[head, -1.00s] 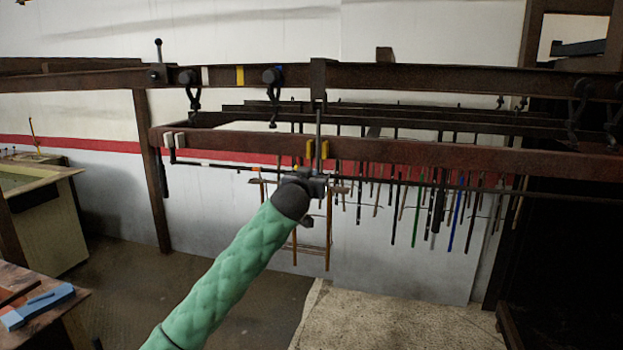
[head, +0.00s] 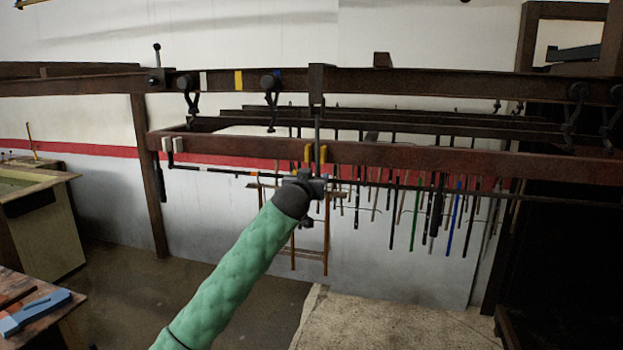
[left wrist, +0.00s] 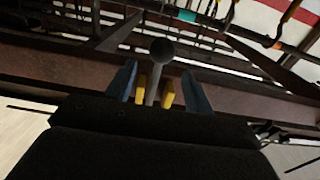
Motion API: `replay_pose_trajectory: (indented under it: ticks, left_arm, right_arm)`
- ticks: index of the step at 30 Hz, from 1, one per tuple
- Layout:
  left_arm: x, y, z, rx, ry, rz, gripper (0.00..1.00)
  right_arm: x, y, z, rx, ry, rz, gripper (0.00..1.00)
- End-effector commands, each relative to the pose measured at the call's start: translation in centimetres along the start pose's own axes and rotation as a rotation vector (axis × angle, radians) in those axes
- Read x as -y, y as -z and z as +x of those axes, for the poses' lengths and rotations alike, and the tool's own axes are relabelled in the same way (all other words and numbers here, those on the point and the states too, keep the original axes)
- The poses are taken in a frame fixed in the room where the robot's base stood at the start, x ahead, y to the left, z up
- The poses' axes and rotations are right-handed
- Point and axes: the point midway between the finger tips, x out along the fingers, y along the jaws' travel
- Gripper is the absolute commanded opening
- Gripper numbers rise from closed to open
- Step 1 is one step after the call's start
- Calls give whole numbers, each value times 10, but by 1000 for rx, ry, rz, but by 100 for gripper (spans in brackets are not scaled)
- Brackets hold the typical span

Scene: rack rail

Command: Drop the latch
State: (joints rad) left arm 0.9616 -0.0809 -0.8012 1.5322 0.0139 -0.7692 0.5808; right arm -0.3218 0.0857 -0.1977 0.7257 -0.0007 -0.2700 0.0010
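The latch seems to be a thin grey upright rod (head: 317,128) at the middle of the rack, between two yellow marks (head: 309,153) on the front rail. In the left wrist view a rod with a dark ball knob (left wrist: 162,50) stands between my fingers and between yellow blocks (left wrist: 168,94). My left gripper (head: 316,184) is at the front rail, just below the yellow marks. In the left wrist view its blue-grey fingers (left wrist: 158,78) are apart, one each side of the rod, with gaps visible. My right gripper is not in view.
Brown steel rails (head: 450,158) run across the view. Another ball-topped lever (head: 156,55) stands at the upper left. Black hooks (head: 270,92) hang from the upper rail. Several rods hang behind the rack. A bench with a blue tool (head: 35,312) is at lower left.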

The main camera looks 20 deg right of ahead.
Motion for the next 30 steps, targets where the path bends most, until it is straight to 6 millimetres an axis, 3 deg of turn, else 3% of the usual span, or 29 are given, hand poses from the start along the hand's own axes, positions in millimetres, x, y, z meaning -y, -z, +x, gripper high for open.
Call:
replay_pose_trajectory:
  ticks: [11, 30]
  left_arm:
    - [0, -6, -4, 0, 0, -1, 58]
    - [0, -5, -64, 0, 0, 0, 58]
  right_arm:
    - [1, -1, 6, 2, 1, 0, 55]
    - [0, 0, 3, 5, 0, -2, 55]
